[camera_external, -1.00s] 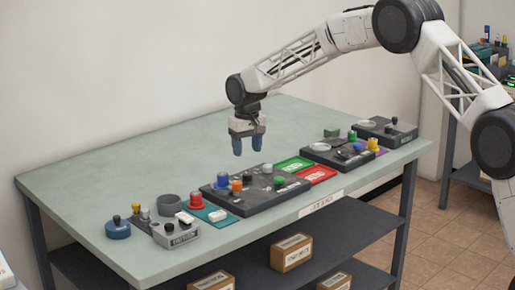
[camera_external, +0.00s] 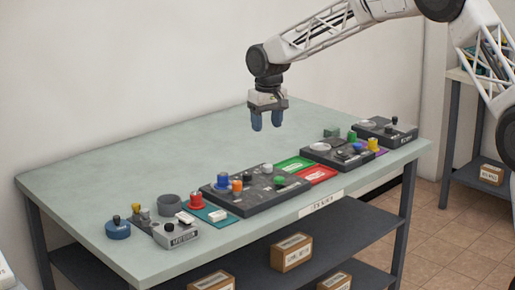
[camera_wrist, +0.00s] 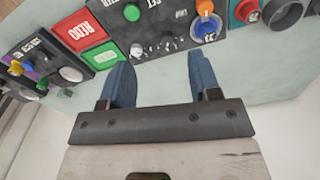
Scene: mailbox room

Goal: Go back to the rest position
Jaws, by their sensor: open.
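My gripper (camera_external: 266,121) hangs above the far part of the pale green table (camera_external: 120,165), pointing down. Its two blue fingers are apart with nothing between them. In the wrist view the open fingers (camera_wrist: 163,85) reach toward the row of devices, with bare table between the tips. The gripper touches nothing.
A dark panel with coloured knobs (camera_external: 250,200) lies along the table's front edge. Green (camera_external: 295,163) and red (camera_external: 316,174) plates sit beside it, with more panels (camera_external: 385,131) to the right. A blue round device (camera_external: 118,229) is at the left. The table's back half is clear.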

